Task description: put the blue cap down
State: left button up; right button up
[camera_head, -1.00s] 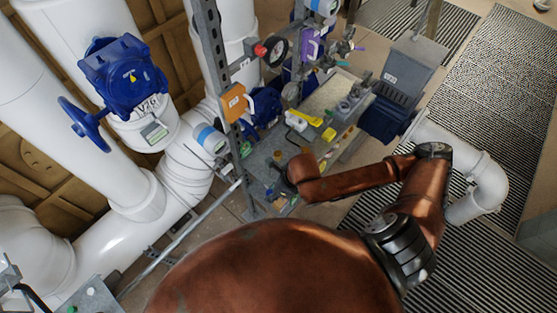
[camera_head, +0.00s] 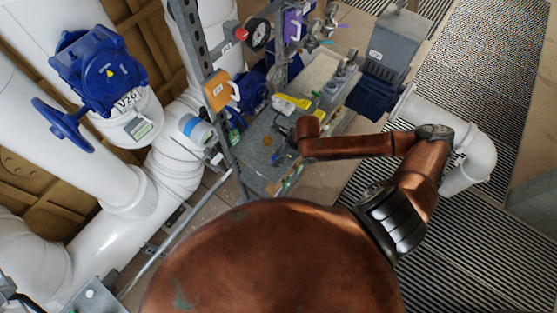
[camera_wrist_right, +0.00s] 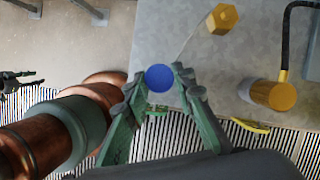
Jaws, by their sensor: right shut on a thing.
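The blue cap (camera_wrist_right: 159,78) is round and sits between the fingertips of my right gripper (camera_wrist_right: 161,82) in the right wrist view. The green fingers are shut on it from both sides. Behind the cap is the grey top of the workbench (camera_wrist_right: 190,45), near its edge; I cannot tell whether the cap touches it. In the head view my right gripper (camera_head: 285,152) is over the near part of the bench (camera_head: 262,140), small and partly hidden by my wrist. My left gripper does not show.
A brass hex nut (camera_wrist_right: 222,18) and a brass cylinder (camera_wrist_right: 270,95) stand on the bench, with a black hose beside them. A metal post (camera_head: 215,95) stands left of the bench. A dark blue bin (camera_head: 377,98) stands beyond it. Striped grating lies below.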

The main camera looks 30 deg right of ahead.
jog(key=shift+w+d+f, duration=0.2)
jog(key=shift+d+f, duration=0.05)
jog(key=shift+f, duration=0.15)
jog(key=shift+w+d+f, duration=0.1)
jog(key=shift+d+f, duration=0.05)
jog(key=shift+d+f+p, duration=0.2)
jog(key=shift+f+p, duration=0.25)
jog(key=shift+f, duration=1.45)
jog(key=o, duration=1)
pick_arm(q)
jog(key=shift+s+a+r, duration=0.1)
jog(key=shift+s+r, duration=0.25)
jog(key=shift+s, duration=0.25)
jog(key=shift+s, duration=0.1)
pick_arm(e)
jog(key=shift+r, duration=0.35)
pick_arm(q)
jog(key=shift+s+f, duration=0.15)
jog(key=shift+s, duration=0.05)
pick_arm(e)
jog(key=v, duration=1.1)
jog(key=shift+r, duration=0.25)
